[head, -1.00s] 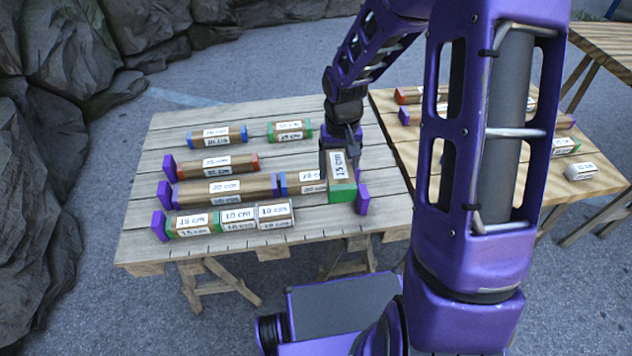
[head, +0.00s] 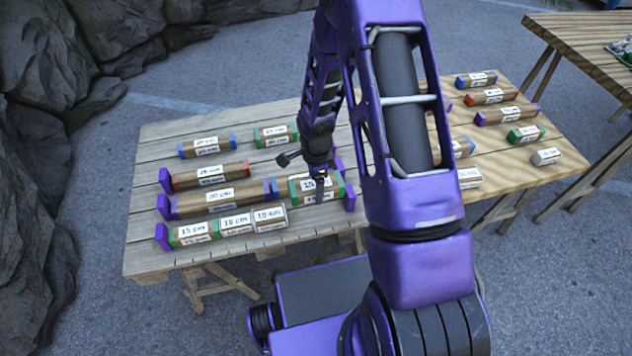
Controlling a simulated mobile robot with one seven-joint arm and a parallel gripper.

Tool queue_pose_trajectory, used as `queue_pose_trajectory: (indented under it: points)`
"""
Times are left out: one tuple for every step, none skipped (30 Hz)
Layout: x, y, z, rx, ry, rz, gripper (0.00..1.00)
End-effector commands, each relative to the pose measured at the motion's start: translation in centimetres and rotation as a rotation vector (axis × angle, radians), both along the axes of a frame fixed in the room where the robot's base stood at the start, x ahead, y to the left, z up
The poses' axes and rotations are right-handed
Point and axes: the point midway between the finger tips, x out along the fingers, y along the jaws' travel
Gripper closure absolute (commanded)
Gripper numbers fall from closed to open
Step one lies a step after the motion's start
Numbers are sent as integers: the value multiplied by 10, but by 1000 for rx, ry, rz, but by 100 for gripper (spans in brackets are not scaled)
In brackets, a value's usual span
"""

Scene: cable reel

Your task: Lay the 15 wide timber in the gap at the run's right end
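My gripper (head: 318,177) is shut on a brown timber (head: 326,196) with green ends and a white label that I cannot read fully. The timber lies roughly along the rows, seemingly a little above the front row's gap. The front row runs from a purple end stop (head: 162,236) through a green-ended 15 cm timber (head: 193,233) and two 10 cm timbers (head: 236,225). At its right is another purple stop (head: 349,198). The held timber partly hides the row behind. Whether it touches anything below is unclear.
The middle row holds a 20 cm timber (head: 220,200) and a blue-ended piece (head: 273,187). A red-ended timber (head: 210,176) lies in the back row. Loose blue-ended (head: 207,146) and green-ended (head: 276,134) timbers lie beyond. More timbers stand on the right tabletop (head: 505,160).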

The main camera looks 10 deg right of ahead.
Motion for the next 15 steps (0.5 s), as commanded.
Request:
queue_pose_trajectory:
  points:
    - [0, 0, -4, 0, 0, -1, 91]
    - [0, 0, -6, 0, 0, 0, 91]
    - [0, 0, -8, 0, 0, 0, 91]
    - [0, 0, -11, 0, 0, 1, 91]
    - [0, 0, -13, 0, 0, 1, 91]
    - [0, 0, -16, 0, 0, 1, 91]
    - [0, 0, -19, 0, 0, 1, 91]
    - [0, 0, -21, 0, 0, 2, 91]
    - [0, 0, -24, 0, -1, 2, 91]
    - [0, 0, -27, 0, -1, 2, 91]
    - [0, 0, -29, 0, 0, 2, 91]
    - [0, 0, -32, 0, 0, 1, 91]
    - [0, 0, -35, 0, 0, 1, 91]
    - [0, 0, -37, 0, 1, 2, 91]
    - [0, 0, -41, 0, 1, 2, 91]
